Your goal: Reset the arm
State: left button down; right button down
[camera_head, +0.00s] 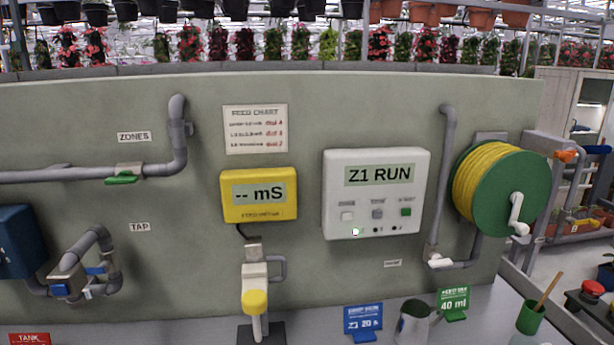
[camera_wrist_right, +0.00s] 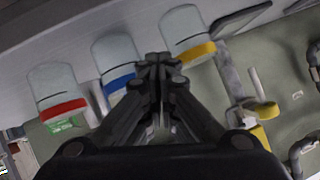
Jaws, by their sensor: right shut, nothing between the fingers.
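My right gripper (camera_wrist_right: 158,72) shows in the right wrist view, shut with nothing between its fingers. Neither gripper shows in the head view. Three clear containers lie beyond the fingers in the right wrist view: one with a red band (camera_wrist_right: 62,110), one with a blue band (camera_wrist_right: 118,84) and one with a yellow band (camera_wrist_right: 190,50). The fingers overlap the blue-banded and yellow-banded ones in the picture; I cannot tell the distance.
The head view shows a green-grey panel (camera_head: 70,100) with a white control box (camera_head: 340,215) reading "Z1 RUN", a yellow meter (camera_head: 230,208), grey pipes (camera_head: 178,140) and a hose reel (camera_head: 520,175). A metal jug (camera_head: 412,322) and a green cup (camera_head: 530,320) stand on the bench.

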jog(key=s+d+f+n+g+h, duration=0.1)
jog(key=s+d+f+g, duration=0.15)
jog(key=s, duration=0.35)
jog(key=s+d+f+g+h, duration=0.2)
jog(key=s+f+g, duration=0.15)
jog(key=s, duration=0.25)
jog(key=s+d+f+n+g+h, duration=0.1)
jog(key=s+d+f+g, duration=0.1)
jog(key=s+f, duration=0.25)
notch_tip(320, 180, down, 25)
jog(key=s+g, duration=0.1)
jog(key=s, duration=0.2)
jog(key=s+d+f+g, duration=0.1)
jog(key=s+d+f, duration=0.2)
jog(key=s+f, duration=1.2)
jog(key=shift+s+f+h, duration=0.2)
jog(key=shift+s+h, duration=0.1)
jog(key=shift+s, duration=0.4)
